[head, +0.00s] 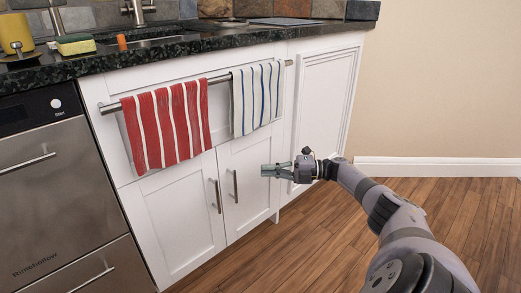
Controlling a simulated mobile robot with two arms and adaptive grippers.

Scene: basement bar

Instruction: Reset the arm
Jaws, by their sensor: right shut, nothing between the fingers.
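My right arm comes in from the lower right of the head view. Its gripper (267,170) is shut and empty, with its fingers pointing left. It shows in front of the white cabinet doors (254,191), to the right of their two upright handles (235,186). I cannot tell how far it is from the doors. My left gripper is not in view.
A red striped towel (168,125) and a white striped towel (257,98) hang on a metal rail below the dark countertop (110,61). A steel dishwasher (50,200) stands at the left. The wooden floor (465,225) at the right is clear beside my arm.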

